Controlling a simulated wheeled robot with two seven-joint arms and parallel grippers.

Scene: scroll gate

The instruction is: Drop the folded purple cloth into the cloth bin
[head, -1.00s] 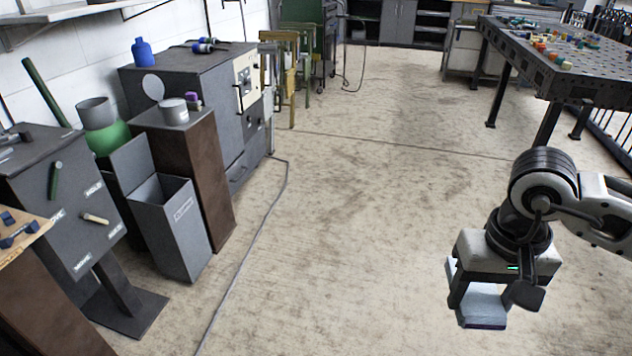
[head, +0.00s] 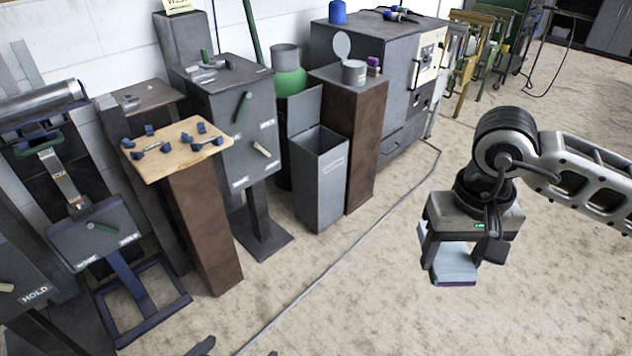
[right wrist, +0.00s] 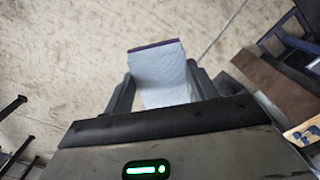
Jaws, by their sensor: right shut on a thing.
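My right gripper (head: 455,262) is shut on the folded cloth (head: 452,268), a pale blue-grey pad with a purple edge, held in the air above open floor. The cloth also shows between the fingers in the right wrist view (right wrist: 160,75), its purple edge facing away. A tall grey open-topped bin (head: 318,185) with a raised back panel and a small label stands on the floor left of the gripper, well apart from it. Its label is too small to read. Dark tips (head: 200,346) at the bottom edge may belong to my left gripper; I cannot tell its state.
A brown pedestal (head: 367,150) with a grey can stands right of the bin. A grey box on a stand (head: 240,125) and a wooden-topped pedestal (head: 205,230) stand left of it. A cable (head: 350,262) crosses the floor between bin and gripper. The floor around the gripper is clear.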

